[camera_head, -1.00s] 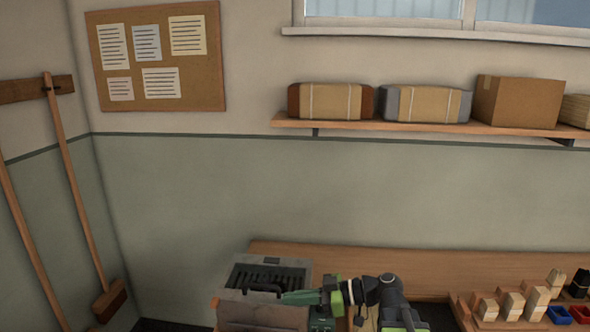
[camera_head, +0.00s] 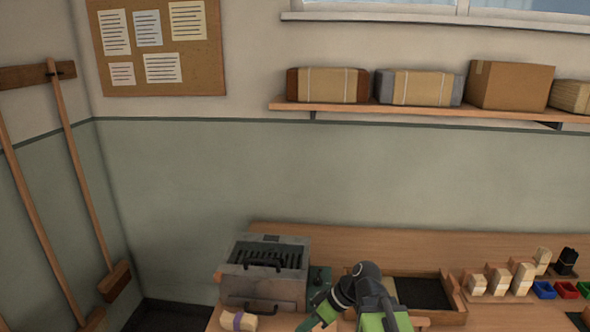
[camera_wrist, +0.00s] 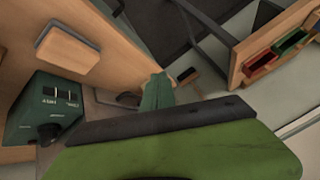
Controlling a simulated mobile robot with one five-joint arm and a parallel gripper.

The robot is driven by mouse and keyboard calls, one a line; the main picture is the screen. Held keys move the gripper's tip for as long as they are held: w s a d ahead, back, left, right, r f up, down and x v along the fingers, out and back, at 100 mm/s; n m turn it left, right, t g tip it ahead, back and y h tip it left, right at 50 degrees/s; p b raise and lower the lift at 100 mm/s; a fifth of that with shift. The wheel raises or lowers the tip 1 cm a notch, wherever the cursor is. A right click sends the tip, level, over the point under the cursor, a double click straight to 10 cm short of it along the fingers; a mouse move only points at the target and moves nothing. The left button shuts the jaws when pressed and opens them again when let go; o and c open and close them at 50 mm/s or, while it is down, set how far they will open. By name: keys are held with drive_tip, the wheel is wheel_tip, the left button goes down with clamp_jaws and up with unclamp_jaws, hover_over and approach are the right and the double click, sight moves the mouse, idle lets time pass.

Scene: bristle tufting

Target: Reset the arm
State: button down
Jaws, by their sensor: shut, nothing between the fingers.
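My gripper (camera_head: 312,322) is low in the head view, at the front of the bench and just right of the grey machine (camera_head: 265,286). Its green fingers point down and left, and the picture's lower edge is close to them. In the wrist view my gripper (camera_wrist: 158,88) shows its two green fingers together with nothing between them. My arm is bent, with its dark joint and green link right of the machine. A green control box with switches (camera_wrist: 45,108) is at the left of the wrist view, apart from the fingers.
A wooden block with a purple band (camera_head: 238,321) lies in front of the machine. A wooden tray with a dark floor (camera_head: 461,308) is right of my arm.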

drive_tip(key=d+f+m+h, duration=0.2)
drive_tip(key=d+m+h, duration=0.1)
drive_tip(key=d+m, duration=0.3)
drive_tip(key=d+f+m+h, duration=0.3)
drive_tip(key=d+m, duration=0.3)
drive_tip(key=d, duration=0.2)
drive_tip(key=shift+s+d+h, duration=0.2)
drive_tip(key=shift+s+h, duration=0.2)
drive_tip(key=shift+h, duration=0.4)
drive_tip(key=c, duration=2.1)
unclamp_jaws()
drive_tip(key=shift+a, duration=0.1)
